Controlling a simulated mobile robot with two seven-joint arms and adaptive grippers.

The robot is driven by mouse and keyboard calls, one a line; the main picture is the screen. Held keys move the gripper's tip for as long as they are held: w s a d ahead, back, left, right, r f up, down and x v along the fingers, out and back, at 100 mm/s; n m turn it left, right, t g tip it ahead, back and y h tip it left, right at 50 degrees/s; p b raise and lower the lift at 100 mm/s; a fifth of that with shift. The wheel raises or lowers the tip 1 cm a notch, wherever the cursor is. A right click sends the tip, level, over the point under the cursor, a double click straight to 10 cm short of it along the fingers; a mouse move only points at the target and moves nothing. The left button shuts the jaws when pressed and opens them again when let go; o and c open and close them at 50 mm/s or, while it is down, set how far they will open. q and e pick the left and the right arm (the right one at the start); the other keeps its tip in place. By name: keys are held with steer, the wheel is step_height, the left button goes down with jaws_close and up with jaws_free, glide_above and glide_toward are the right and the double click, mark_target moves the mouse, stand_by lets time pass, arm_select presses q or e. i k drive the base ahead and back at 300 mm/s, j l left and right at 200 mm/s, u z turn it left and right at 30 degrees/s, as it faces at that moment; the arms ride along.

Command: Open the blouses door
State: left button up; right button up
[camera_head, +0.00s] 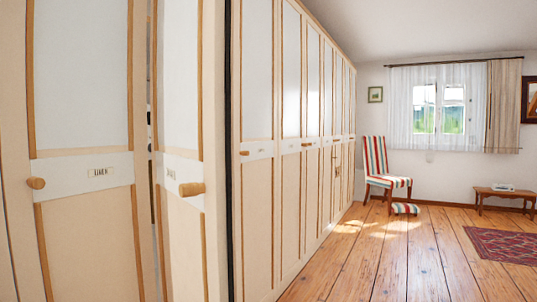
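A long cream wardrobe (258,205) with timber-edged doors runs along the left side. The nearest door (85,235) has a round wooden knob (37,183) and a small label that seems to read "LINEN". The door beside it (184,240) has a wooden knob (192,189) and a label too oblique to read. A narrow dark gap shows between these two doors, so at least one seems ajar. Farther doors have small knobs, such as one at the near end (244,153). I cannot read "blouses" on any door. Neither gripper is in view.
A striped chair (377,160) and a small striped footstool (405,208) stand by the wardrobe's far end. A low wooden table (505,195) and a red rug (507,243) are at right. The plank floor (400,262) in front of the wardrobe is clear.

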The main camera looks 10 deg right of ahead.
mark_target(254, 22)
steer(key=l+z, duration=0.1)
steer(key=z, duration=0.35)
steer(key=i+z, duration=0.15)
steer(key=z, duration=0.3)
steer(key=i+l+z, duration=0.1)
steer(key=z, duration=0.35)
steer(key=i+l, duration=0.1)
steer(key=i, duration=0.7)
steer(key=i+l, duration=0.1)
steer(key=i, duration=0.75)
steer(key=i+u, duration=0.2)
steer(key=i, duration=0.25)
steer(key=i+l+u, duration=0.2)
steer(key=i, duration=0.2)
steer(key=i+l+u, duration=0.2)
steer(key=i, duration=0.25)
